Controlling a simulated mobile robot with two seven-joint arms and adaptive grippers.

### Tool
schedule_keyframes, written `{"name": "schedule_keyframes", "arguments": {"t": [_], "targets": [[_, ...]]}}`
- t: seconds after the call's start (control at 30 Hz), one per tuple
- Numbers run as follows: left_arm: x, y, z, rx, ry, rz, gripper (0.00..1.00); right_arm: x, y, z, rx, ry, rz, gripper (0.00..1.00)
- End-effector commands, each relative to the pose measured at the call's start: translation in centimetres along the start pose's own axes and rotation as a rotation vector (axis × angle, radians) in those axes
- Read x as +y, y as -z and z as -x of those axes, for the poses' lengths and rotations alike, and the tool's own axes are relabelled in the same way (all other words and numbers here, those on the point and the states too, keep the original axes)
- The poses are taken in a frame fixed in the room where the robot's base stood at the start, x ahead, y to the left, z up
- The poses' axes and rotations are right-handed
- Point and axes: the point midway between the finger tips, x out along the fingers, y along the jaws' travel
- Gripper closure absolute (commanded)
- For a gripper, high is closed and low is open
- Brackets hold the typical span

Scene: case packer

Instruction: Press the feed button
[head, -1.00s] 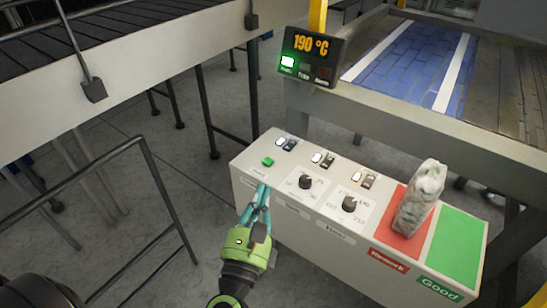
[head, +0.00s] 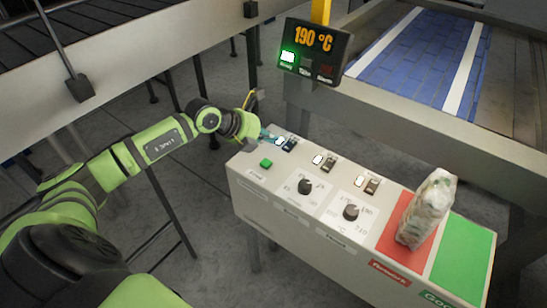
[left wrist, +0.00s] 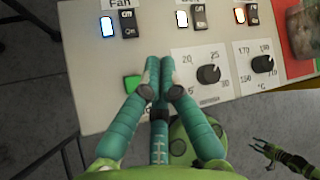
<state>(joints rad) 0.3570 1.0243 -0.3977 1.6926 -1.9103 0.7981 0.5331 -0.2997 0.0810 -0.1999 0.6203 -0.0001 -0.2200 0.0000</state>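The control box (head: 290,215) carries a small green button (head: 266,163) at its left end, which also shows in the left wrist view (left wrist: 131,83). Its label is not readable. My left gripper (head: 268,135) reaches in from the left, its teal fingers over the box's back left edge, by the Fan switch. In the left wrist view its fingertips (left wrist: 158,82) are together with nothing between them, just right of the green button. I cannot tell contact.
The Fan switch (head: 287,144), two more switches and two dark knobs (head: 305,186) share the box top. A filled bag (head: 427,208) stands on the red patch, beside the green patch (head: 464,260). A display (head: 313,50) reading 190 °C stands behind. Conveyors flank the box.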

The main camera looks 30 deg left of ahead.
Motion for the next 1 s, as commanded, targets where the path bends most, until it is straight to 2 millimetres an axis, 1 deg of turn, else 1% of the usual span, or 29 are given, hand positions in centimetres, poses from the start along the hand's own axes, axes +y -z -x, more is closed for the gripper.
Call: {"name": "schedule_keyframes", "arguments": {"t": [0.03, 0.1, 0.2, 0.57, 0.77, 1.0], "targets": [[0.8, -0.7, 0.5, 0.001, -0.028, 0.024, 1.0, 0.0, 0.0, 0.0, 0.0, 0.0, 0.0, 0.6], [1.5, -1.2, 1.0, 0.004, -0.056, 0.054, 1.0, 0.0, 0.0, 0.0, 0.0, 0.0, 0.0, 0.6], [2.0, -1.5, 1.4, 0.007, -0.075, 0.076, 1.0, 0.0, 0.0, 0.0, 0.0, 0.0, 0.0, 0.6], [2.0, -1.5, 1.3, 0.008, -0.076, 0.08, 1.0, -0.1, 0.0, 0.0, 0.0, 0.001, 0.0, 0.6], [2.5, -0.9, 0.7, 0.008, -0.075, 0.079, 1.0, -0.1, -0.1, -0.7, 0.0, 0.001, 0.0, 0.6], [4.0, 0.7, -1.2, 0.008, -0.075, 0.08, 1.0, -0.2, -0.2, -2.8, 0.0, 0.002, -0.001, 0.6]]}}
